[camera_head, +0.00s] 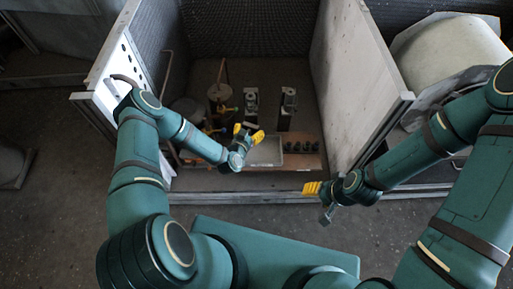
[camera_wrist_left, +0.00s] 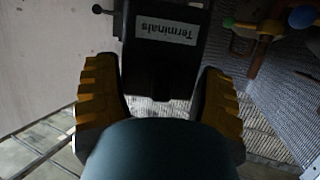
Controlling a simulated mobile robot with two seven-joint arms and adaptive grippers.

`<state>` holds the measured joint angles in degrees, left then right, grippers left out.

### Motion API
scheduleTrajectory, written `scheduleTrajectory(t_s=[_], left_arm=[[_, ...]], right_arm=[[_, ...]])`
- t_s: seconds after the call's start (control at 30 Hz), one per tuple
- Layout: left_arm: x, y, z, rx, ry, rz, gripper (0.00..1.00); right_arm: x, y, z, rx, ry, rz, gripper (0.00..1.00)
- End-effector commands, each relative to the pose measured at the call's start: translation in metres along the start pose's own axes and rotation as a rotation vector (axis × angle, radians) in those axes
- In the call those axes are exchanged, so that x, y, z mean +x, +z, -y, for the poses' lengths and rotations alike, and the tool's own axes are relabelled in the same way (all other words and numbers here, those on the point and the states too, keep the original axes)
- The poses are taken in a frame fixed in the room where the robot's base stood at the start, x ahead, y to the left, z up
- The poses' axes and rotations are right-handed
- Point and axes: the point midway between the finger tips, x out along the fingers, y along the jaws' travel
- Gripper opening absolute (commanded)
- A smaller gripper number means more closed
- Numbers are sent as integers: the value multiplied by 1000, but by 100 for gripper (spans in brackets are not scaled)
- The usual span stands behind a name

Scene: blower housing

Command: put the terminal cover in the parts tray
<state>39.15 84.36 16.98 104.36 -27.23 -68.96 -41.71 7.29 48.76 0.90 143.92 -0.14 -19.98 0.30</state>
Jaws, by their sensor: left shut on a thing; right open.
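My left gripper (camera_head: 248,134) is inside the housing, beside and partly over the parts tray (camera_head: 267,152), a shallow pale tray on the low shelf. In the left wrist view, its yellow-padded fingers (camera_wrist_left: 160,105) are on either side of the terminal cover (camera_wrist_left: 158,65), a dark plate with a white label reading "Terminals", upside down in this view. The gripper is shut on the cover. In the head view the cover is too small and shaded to make out clearly. My right gripper (camera_head: 318,198) is open and empty near the housing's front edge, right of the tray.
Several dark round parts (camera_head: 300,147) sit on the shelf right of the tray. Two upright metal fittings (camera_head: 287,105) stand behind it. Pale walls (camera_head: 352,85) bound both sides.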

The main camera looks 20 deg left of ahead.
Motion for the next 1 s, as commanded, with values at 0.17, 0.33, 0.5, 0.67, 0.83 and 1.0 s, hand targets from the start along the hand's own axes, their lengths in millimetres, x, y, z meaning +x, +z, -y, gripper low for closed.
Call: scheduleTrajectory(t_s=[0.17, 0.33, 0.5, 0.67, 0.83, 1.0], left_arm=[[11, 34, 0, -2, -2, 2, 35], [15, 45, 0, -1, 0, 0, 35], [21, 62, 0, -2, -2, 2, 35], [27, 80, 0, -2, -1, 1, 35], [27, 79, 0, -1, 0, 0, 35], [28, 82, -1, -1, 0, 1, 35]], right_arm=[[11, -1, -4, 0, 0, -5, 50], [14, -2, -5, -1, 1, -7, 50], [19, -2, -7, -1, 1, -10, 50], [25, -3, -9, -2, 1, -13, 50], [24, -3, -9, -2, 1, -13, 50], [26, -3, -10, -2, 1, -14, 50]])
